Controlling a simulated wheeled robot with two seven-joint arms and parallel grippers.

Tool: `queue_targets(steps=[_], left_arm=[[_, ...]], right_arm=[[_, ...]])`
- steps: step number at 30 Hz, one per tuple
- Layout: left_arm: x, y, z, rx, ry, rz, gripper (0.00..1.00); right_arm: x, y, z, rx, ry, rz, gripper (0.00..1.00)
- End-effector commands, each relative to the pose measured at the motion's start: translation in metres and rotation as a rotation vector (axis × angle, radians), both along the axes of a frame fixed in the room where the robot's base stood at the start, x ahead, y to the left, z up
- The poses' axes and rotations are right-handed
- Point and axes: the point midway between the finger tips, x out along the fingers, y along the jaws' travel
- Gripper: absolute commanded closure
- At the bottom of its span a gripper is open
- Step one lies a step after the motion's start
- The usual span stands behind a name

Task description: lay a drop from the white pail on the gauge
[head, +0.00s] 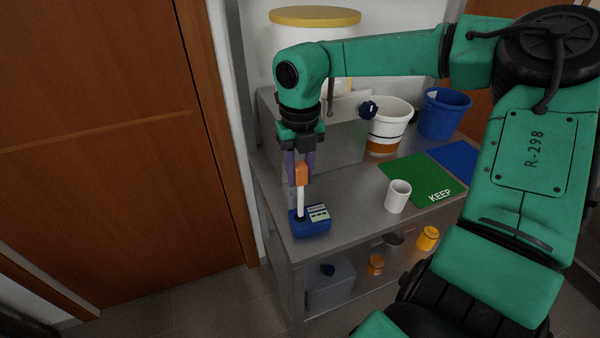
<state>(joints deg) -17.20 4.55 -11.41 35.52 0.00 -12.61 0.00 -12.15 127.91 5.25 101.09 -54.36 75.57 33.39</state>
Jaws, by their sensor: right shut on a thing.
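My right gripper (301,162) points down over the front left part of the metal table. It is shut on the orange top of a dropper (301,174) with a white stem, held upright. The stem's lower end is at the blue gauge (311,222), which has a pale panel on top; I cannot tell whether they touch. The white pail (391,113), with an orange-brown band low on it, stands behind and to the right. No drop can be made out. My left gripper is not in view.
A white cup (398,195) stands right of the gauge. A green mat marked KEEP (411,174), a blue mat (455,157) and a blue pail (442,115) lie farther right. A yellow-lidded tank (314,16) stands behind. Yellow (428,237) and orange (376,264) jars sit below the tabletop.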

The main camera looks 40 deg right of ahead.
Motion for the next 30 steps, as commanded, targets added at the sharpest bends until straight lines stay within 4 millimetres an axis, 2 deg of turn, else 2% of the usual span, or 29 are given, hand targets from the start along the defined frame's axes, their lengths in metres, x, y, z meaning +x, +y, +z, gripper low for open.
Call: queue_targets(steps=[30], left_arm=[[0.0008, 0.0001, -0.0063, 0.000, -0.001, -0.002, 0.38]], right_arm=[[-0.0002, 0.0002, -0.0038, 0.000, 0.000, 0.000, 1.00]])
